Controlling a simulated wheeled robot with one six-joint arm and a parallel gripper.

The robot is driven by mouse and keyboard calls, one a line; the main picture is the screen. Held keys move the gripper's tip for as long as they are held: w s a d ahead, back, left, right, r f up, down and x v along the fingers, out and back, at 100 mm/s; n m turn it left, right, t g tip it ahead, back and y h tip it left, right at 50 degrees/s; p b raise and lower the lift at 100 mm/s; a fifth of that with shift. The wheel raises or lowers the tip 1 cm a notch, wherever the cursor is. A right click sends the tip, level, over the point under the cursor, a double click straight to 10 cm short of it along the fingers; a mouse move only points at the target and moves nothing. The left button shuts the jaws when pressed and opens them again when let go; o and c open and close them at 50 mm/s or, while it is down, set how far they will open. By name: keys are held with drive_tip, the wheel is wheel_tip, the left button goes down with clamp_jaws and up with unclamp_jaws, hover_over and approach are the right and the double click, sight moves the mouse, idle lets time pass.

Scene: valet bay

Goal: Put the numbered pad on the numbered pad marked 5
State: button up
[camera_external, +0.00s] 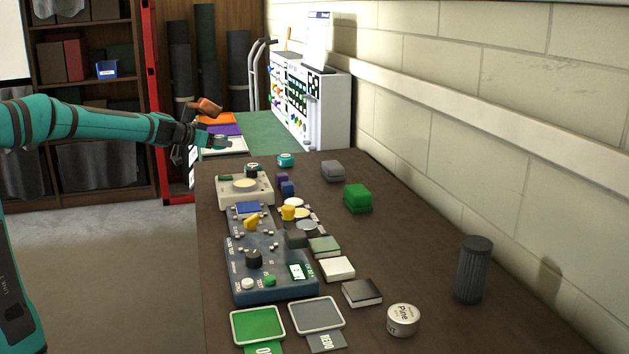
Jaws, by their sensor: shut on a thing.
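My gripper (212,140) is at the far left end of the bench, over a row of coloured pads. It is shut on what looks like a pale flat pad; the fingers hide part of it and its number cannot be read. An orange pad (218,119) and a purple pad (226,130) lie just behind it. A white pad (236,148) shows at the gripper's right, partly covered by it. No number can be read on any pad, so I cannot tell which is marked 5.
A green mat (268,135) lies beside the pads. A white panel unit (325,110) stands against the wall. The brown bench (400,235) holds a blue control box (270,290), several small blocks, a round tin (403,322) and a dark ribbed cylinder (473,272).

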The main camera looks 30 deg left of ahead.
wheel_tip(320, 180, up, 4)
drive_tip(key=f+m+h, duration=0.1)
hover_over(251, 165)
drive_tip(key=shift+g, duration=0.3)
drive_tip(key=shift+d+f, duration=0.2)
drive_tip(key=shift+f, duration=4.45)
drive_tip(key=shift+f, duration=0.1)
drive_tip(key=o, duration=0.9)
drive_tip(key=shift+o, duration=0.2)
drive_tip(key=shift+s+r, duration=0.15)
drive_tip(key=shift+r, duration=0.05)
drive_tip(key=v, duration=1.1)
drive_tip(key=shift+s+a, duration=0.3)
